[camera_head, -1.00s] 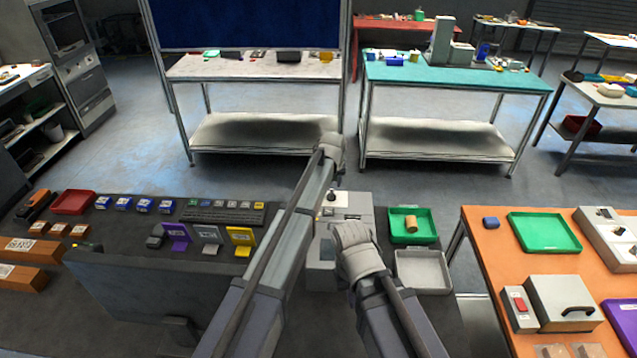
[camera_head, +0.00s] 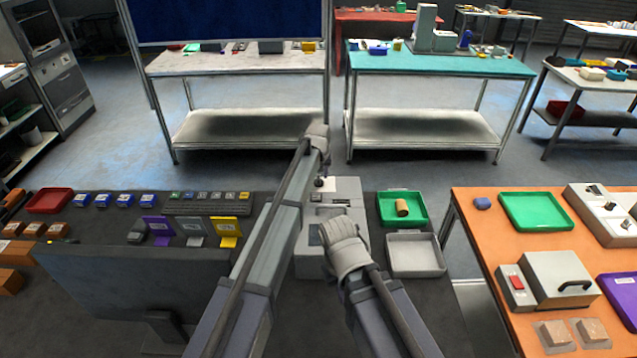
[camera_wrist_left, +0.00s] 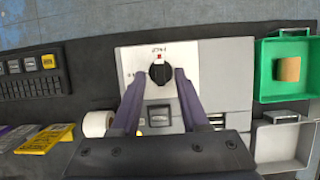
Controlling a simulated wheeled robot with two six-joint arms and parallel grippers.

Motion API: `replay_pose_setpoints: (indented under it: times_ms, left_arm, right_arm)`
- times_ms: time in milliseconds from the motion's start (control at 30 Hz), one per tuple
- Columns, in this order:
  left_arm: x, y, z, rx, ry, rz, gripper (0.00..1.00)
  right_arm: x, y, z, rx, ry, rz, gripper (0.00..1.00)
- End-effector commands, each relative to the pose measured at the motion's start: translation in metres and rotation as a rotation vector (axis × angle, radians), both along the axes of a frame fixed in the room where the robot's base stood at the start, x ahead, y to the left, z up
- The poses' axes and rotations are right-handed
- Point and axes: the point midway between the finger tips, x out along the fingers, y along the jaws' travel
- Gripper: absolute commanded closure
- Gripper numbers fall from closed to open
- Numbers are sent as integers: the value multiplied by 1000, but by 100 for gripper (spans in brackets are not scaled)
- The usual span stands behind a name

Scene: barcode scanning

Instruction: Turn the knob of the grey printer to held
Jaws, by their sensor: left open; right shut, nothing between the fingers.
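The grey printer (camera_head: 346,192) stands on the dark desk, partly hidden by my arms in the head view. In the left wrist view the printer (camera_wrist_left: 226,75) shows a white panel with a round black knob (camera_wrist_left: 160,74) and a small red mark at its upper edge. The panel's lettering is too small to read. My left gripper (camera_wrist_left: 160,80) is open, with one finger on each side of the knob; I cannot tell whether they touch it. My right gripper (camera_head: 330,226) is shut and empty over the printer's near part, its fingers mostly hidden by the wrist.
A dark monitor (camera_head: 130,290) stands near left.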

Motion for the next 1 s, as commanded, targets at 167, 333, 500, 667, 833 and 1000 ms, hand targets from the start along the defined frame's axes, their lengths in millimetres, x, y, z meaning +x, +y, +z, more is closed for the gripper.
replay_pose_setpoints:
  times_ms: [167,333,500,667,833,1000]
  left_arm:
    - [6,0,-15,0,0,0,55]
    - [6,0,-14,0,0,0,55]
    - [6,0,-14,0,0,0,63]
    - [6,0,-14,0,0,0,81]
    - [6,0,-14,0,0,0,100]
    - [6,0,-14,0,0,0,100]
  right_arm:
    - [0,0,-15,-1,0,3,100]
    - [0,0,-14,-1,0,4,100]
    - [0,0,-14,-1,0,4,100]
    - [0,0,-14,-1,0,3,100]
    - [0,0,-14,-1,0,3,100]
    - [0,0,-14,-1,0,3,100]
